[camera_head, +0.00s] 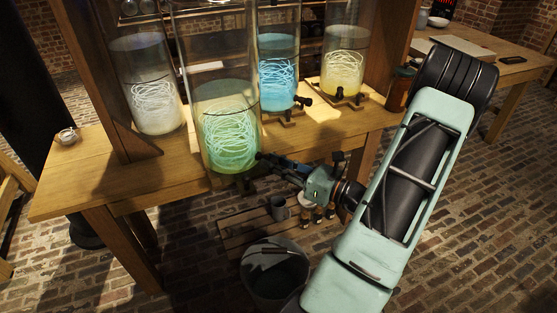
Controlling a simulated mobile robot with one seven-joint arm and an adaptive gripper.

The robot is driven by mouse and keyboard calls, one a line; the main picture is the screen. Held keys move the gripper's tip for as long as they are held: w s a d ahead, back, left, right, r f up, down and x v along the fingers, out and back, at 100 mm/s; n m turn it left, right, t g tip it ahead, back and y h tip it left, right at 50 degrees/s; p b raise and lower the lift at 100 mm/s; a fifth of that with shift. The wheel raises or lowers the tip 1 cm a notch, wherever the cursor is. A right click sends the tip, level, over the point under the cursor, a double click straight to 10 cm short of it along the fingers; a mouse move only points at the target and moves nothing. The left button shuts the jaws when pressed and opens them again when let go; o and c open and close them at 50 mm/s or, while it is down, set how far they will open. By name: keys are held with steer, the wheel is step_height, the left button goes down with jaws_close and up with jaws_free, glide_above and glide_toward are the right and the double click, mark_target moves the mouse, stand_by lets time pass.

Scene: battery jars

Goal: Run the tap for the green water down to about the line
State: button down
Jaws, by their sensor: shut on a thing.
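The tall glass jar of green water (228,140) stands at the table's front edge, with pale tangled strands inside. A thin dark line rings it near the top of the water; the exact gap between line and water level is hard to tell. Its tap (260,156) is low on the right side, mostly hidden by my gripper. My gripper (268,160) reaches in from the right and is shut on the tap. I cannot make out a stream of water or how far the tap is turned.
A clear jar (150,85), a blue jar (278,72) and a yellow jar (344,62) stand on the wooden table (75,180). A wooden post (95,70) rises at left.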

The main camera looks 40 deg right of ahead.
steer(key=shift+r+m+p, duration=0.25)
steer(key=shift+m+p, duration=0.35)
steer(key=shift+p, duration=0.45)
steer(key=shift+f+m+p, duration=0.2)
steer(key=shift+m+p, duration=0.35)
steer(key=shift+m, duration=0.15)
steer(key=c, duration=1.4)
jaws_free()
steer(key=shift+o, duration=0.2)
steer(key=shift+s, duration=0.1)
steer(key=v, duration=0.4)
steer(key=shift+s+d, duration=0.2)
steer(key=shift+s, duration=0.2)
